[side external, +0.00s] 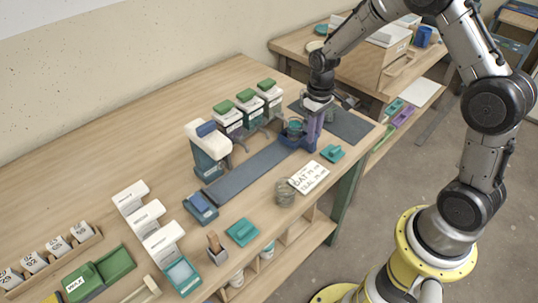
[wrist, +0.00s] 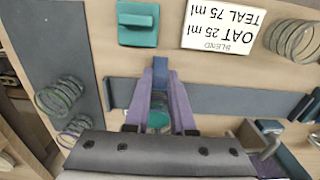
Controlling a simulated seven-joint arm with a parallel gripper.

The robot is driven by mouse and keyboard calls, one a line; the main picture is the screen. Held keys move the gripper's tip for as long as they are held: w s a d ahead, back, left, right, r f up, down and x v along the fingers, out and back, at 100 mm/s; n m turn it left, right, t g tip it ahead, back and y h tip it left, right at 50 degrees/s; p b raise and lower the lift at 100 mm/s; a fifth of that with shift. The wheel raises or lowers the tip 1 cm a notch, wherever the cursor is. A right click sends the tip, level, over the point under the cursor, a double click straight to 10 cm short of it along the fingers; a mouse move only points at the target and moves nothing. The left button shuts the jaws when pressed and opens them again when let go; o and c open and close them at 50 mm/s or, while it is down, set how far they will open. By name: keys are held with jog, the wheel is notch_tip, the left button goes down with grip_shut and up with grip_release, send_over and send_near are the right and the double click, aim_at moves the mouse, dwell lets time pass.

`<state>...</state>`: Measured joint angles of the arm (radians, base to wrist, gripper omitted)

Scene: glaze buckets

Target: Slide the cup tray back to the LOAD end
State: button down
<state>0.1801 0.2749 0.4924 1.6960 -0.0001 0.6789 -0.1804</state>
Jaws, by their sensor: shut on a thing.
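The blue cup tray (side external: 291,143) sits at the right end of the dark grey track (side external: 250,172) in the side view. A glass cup (side external: 295,127) with teal in it stands in the tray; in the wrist view the teal cup (wrist: 158,118) shows between my fingers. My gripper (side external: 312,135) reaches down at the tray's right side. In the wrist view its purple fingers (wrist: 160,80) are shut on the tray's upright blue handle (wrist: 160,66). Much of the tray is hidden behind the fingers and wrist. I see no end label on the track.
Green-capped dispensers (side external: 248,106) stand behind the track, and a blue-capped one (side external: 208,148) near its left end. The track left of the tray looks clear.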

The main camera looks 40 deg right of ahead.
jog(key=shift+d, duration=2.2)
jog(key=c, duration=0.8)
grip_release()
jog(key=shift+c, duration=0.2)
notch_tip(320, 180, up, 7)
jog(key=shift+a, duration=0.1)
